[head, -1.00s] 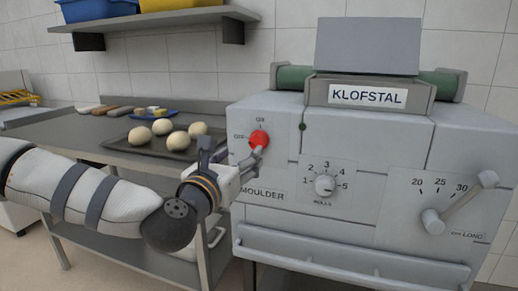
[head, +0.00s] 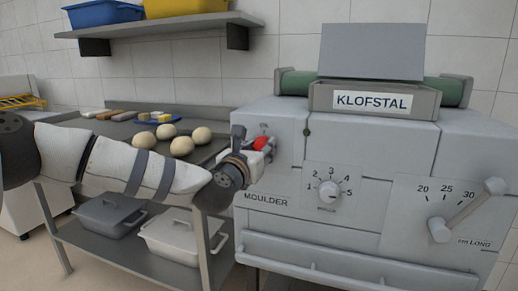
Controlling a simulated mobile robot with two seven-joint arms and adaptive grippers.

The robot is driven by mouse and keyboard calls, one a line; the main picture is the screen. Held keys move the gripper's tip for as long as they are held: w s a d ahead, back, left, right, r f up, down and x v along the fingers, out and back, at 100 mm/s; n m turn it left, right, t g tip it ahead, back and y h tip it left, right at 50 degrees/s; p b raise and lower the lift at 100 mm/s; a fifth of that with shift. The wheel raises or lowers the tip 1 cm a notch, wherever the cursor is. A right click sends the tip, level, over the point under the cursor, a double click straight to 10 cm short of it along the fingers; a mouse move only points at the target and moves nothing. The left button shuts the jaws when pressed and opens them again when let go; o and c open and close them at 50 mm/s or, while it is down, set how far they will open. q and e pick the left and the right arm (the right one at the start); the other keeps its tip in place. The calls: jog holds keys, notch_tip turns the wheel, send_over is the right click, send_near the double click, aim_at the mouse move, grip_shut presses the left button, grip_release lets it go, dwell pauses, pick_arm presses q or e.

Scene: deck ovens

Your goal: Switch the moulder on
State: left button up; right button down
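The grey moulder (head: 275,225) stands at the right, with a "MOULDER" label low on its left front. Its red switch knob (head: 262,143) is at the upper left of that front. My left gripper (head: 262,150) is right at the knob and covers part of it and most of its ON/OFF lettering. The fingertips seem to be at or touching the knob, but whether they are closed around it is unclear. The knob's setting cannot be read. My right gripper is out of view.
A rolls dial (head: 329,190) and a lever (head: 465,212) with a length scale are farther right on the moulder. Lidded bins (head: 110,216) stand below. A shelf (head: 160,27) hangs above.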

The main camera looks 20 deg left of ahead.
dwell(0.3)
pick_arm(q)
jog(key=m, duration=0.4)
jog(key=shift+d+r+p, duration=0.1)
jog(key=shift+p, duration=0.25)
jog(key=m+p, duration=0.1)
jog(key=m, duration=0.3)
jog(key=shift+d+m, duration=0.1)
jog(key=shift+m, duration=0.2)
jog(key=m+p, duration=0.1)
jog(key=m, duration=0.4)
jog(key=shift+f+m+p, duration=0.2)
jog(key=shift+m+p, duration=0.3)
jog(key=shift+m, duration=1.6)
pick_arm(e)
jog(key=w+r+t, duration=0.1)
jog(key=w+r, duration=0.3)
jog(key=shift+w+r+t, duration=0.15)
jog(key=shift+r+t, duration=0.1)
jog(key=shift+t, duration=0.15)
pick_arm(q)
jog(key=shift+f, duration=0.1)
jog(key=o, duration=1.1)
jog(key=shift+o, duration=0.2)
